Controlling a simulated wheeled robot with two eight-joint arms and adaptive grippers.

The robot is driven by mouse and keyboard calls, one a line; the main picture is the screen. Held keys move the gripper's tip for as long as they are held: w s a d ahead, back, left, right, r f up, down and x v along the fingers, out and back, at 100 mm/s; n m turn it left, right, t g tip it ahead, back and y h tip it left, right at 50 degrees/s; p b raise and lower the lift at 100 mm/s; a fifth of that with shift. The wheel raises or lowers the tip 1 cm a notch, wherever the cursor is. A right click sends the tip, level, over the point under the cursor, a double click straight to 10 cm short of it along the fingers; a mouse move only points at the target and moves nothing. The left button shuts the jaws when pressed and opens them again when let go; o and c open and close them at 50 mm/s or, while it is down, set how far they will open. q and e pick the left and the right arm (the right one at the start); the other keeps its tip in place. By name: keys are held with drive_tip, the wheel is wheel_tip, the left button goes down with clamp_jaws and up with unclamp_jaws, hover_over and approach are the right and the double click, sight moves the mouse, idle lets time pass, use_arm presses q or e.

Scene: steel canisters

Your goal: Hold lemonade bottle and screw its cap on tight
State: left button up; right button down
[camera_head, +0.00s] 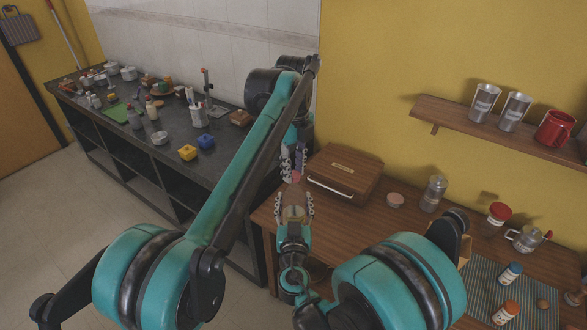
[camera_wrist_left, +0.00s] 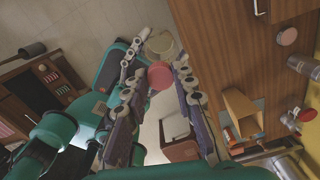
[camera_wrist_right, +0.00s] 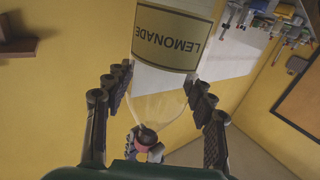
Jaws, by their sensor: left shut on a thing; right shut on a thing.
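In the head view the lemonade bottle (camera_head: 293,212) stands in my right gripper (camera_head: 294,203), which points up from below and is shut on its sides. The right wrist view shows its yellow LEMONADE label (camera_wrist_right: 180,42) upside down, above clear glass, between the fingers (camera_wrist_right: 160,92). The pink cap (camera_head: 296,178) is above the bottle, between the fingertips of my left gripper (camera_head: 294,168), which reaches down from above. In the left wrist view the cap (camera_wrist_left: 160,77) sits between the fingers (camera_wrist_left: 157,70), overlapping the bottle (camera_wrist_left: 160,44). I cannot tell how tightly the cap is seated.
A wooden box (camera_head: 343,176) sits on the wooden counter (camera_head: 372,228), close right of the grippers. A glass jar (camera_head: 434,193), spice jars (camera_head: 510,273) and a striped mat (camera_head: 470,303) are further right. A dark counter (camera_head: 100,110) with kitchen items is at left. A shelf (camera_head: 455,117) holds steel canisters.

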use_arm(q)
drive_tip(key=m, duration=0.4)
drive_tip(key=shift+m, duration=0.4)
drive_tip(key=m, duration=0.5)
drive_tip(key=shift+w, duration=0.1)
drive_tip(key=o, duration=0.7)
drive_tip(key=shift+c, duration=0.2)
drive_tip(key=shift+r, duration=2.25)
drive_tip(key=shift+c, duration=0.2)
